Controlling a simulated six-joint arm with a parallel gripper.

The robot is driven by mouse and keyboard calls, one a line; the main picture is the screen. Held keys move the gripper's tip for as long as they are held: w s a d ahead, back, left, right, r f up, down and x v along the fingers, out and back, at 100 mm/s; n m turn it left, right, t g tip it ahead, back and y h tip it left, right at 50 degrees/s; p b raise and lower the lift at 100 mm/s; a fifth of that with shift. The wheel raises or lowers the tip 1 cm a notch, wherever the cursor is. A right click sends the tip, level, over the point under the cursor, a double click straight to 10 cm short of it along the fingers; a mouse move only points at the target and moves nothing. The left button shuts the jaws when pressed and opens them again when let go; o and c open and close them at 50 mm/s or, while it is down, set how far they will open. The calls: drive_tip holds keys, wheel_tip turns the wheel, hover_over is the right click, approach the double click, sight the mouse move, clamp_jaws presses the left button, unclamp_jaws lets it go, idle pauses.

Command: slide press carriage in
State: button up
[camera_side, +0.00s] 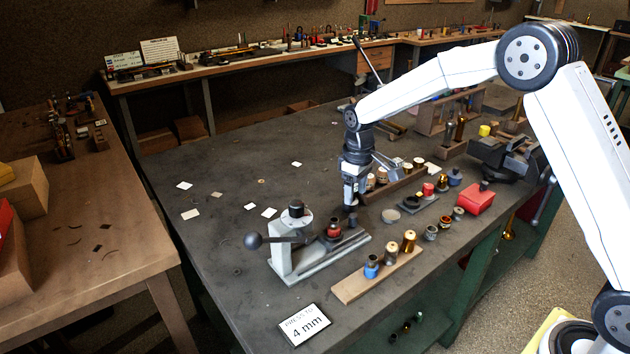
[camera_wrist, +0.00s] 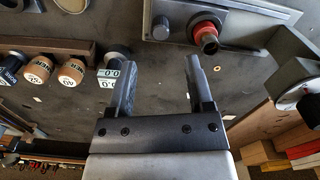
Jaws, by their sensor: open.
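The grey bench press (camera_side: 289,255) stands near the front of the dark bench, with a lever ending in a black ball knob (camera_side: 253,241). Its carriage (camera_side: 333,231) sits on the rail at the right of the press column and carries a red-ringed dark part. In the wrist view the carriage shows as a red ring with a dark knob (camera_wrist: 207,36) on the grey press base (camera_wrist: 240,22). My gripper (camera_side: 352,217) points down near the outer right end of the rail. In the wrist view my gripper (camera_wrist: 158,72) is open, with nothing between its fingers; the carriage knob lies beyond the right finger.
A card reading "press to 4 mm" (camera_side: 304,325) lies at the front edge. A wooden strip (camera_side: 350,290) holding several small cylinders lies right of the press. A rack of cylinders (camera_side: 395,183), a red box (camera_side: 477,201) and a vise (camera_side: 505,155) stand further right. The bench left of the press is mostly clear.

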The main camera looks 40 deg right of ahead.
sight(353, 216)
drive_tip(key=shift+f, duration=3.85)
clamp_jaws()
